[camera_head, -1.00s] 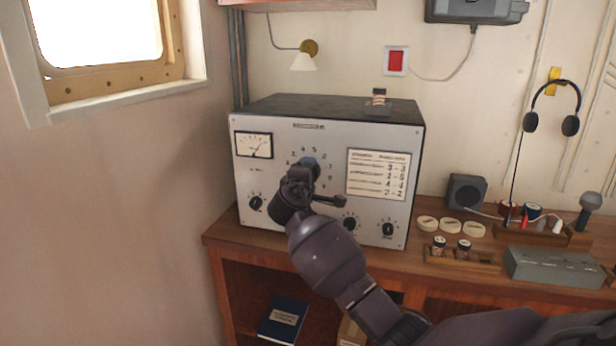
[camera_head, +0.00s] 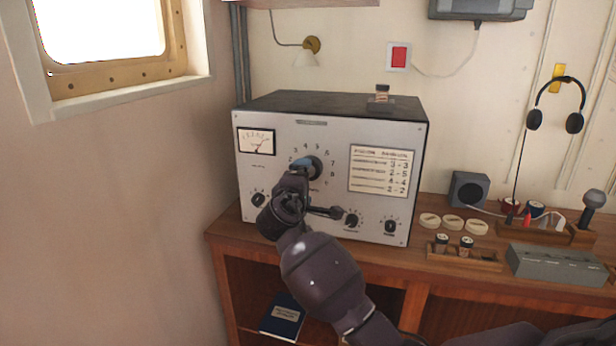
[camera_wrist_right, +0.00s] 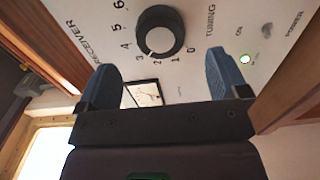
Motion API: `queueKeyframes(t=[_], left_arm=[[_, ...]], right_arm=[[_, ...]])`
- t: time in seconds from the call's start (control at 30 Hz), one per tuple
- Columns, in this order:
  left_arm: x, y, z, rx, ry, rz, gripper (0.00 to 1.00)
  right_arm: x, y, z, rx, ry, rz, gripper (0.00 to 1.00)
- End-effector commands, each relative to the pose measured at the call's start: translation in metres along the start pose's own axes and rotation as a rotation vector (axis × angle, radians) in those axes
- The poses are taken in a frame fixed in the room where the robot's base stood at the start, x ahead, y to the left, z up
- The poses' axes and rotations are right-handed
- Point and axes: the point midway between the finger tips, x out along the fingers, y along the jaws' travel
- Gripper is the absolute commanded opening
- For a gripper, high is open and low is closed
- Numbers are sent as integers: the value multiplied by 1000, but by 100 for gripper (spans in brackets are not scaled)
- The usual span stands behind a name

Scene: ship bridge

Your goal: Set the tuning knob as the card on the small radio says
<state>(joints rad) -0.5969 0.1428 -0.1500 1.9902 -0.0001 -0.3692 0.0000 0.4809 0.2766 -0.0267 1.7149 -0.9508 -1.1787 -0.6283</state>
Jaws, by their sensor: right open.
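A grey receiver (camera_head: 330,225) stands on the wooden desk. Its round black tuning knob (camera_head: 315,167) sits on the front panel, partly behind my right gripper (camera_head: 300,164). In the right wrist view the knob (camera_wrist_right: 160,31) has a white mark near the numbers 2 and 3. My right gripper (camera_wrist_right: 162,66) is open and empty, its two blue fingers apart below the knob and not around it. A printed card (camera_head: 381,172) with rows of numbers is on the receiver's right front. I cannot tell which thing is the small radio. My left gripper is not in view.
Lower knobs (camera_head: 352,220) sit close to my right wrist. A speaker box (camera_head: 468,190), round discs (camera_head: 453,224) and a grey box (camera_head: 555,265) are on the desk to the right. The wall is close on the left.

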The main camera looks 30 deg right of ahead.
Motion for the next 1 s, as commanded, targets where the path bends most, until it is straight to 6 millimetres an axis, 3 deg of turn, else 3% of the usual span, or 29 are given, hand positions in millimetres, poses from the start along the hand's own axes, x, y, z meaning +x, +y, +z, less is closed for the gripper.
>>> queueKeyframes(t=[0.1,0.3,1.0], left_arm=[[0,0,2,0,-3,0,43],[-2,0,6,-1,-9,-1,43],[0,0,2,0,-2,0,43]], right_arm=[[-20,-1,0,2,0,-2,93],[-39,0,0,1,1,-1,93],[-42,0,0,16,1,0,93]])
